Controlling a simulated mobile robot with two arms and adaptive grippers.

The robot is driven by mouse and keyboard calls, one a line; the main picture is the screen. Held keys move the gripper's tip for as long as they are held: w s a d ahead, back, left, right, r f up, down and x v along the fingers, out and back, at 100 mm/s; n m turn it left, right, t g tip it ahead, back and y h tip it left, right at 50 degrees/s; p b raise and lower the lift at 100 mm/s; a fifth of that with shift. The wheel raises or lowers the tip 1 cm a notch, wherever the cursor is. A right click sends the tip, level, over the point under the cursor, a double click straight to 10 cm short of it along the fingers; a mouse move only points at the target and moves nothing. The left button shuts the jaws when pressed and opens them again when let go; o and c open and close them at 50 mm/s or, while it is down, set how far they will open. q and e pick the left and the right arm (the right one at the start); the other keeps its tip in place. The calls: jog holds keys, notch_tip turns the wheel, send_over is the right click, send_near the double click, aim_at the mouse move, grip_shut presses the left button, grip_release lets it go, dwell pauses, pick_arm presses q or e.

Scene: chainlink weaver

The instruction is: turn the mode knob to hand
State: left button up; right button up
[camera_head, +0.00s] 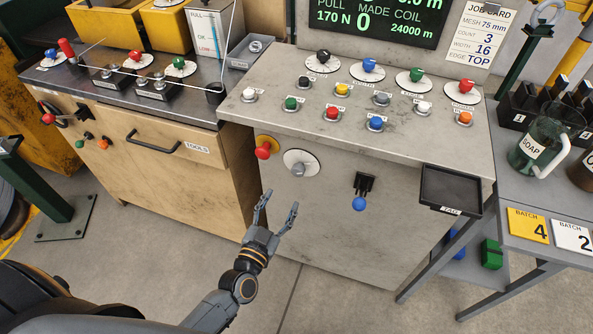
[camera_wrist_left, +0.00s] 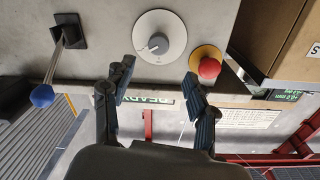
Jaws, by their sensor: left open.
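A grey knob on a round white dial (camera_head: 298,168) is on the front face of the grey console; its markings are too small to read, so I cannot confirm it is the mode knob. It also shows in the left wrist view (camera_wrist_left: 158,43), which looks upside down. My left gripper (camera_head: 279,201) is open and empty, below and in front of this dial, apart from it. In the left wrist view its two fingers (camera_wrist_left: 158,72) are spread on either side below the knob. My right gripper is not in view.
A red mushroom button (camera_head: 263,151) on a yellow plate is just left of the dial. A blue-tipped lever (camera_head: 359,203) hangs to its right. Black, blue, green and red knobs stand on the console top (camera_head: 270,75). A black tray (camera_head: 450,190) juts out at right.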

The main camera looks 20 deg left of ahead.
aim_at(297, 173)
pick_arm(q)
jog(key=w, duration=0.7)
jog(key=w+d, duration=0.1)
jog(key=w, duration=0.3)
jog(key=shift+w, duration=0.3)
jog(key=shift+c, duration=0.5)
jog(key=c, duration=1.1)
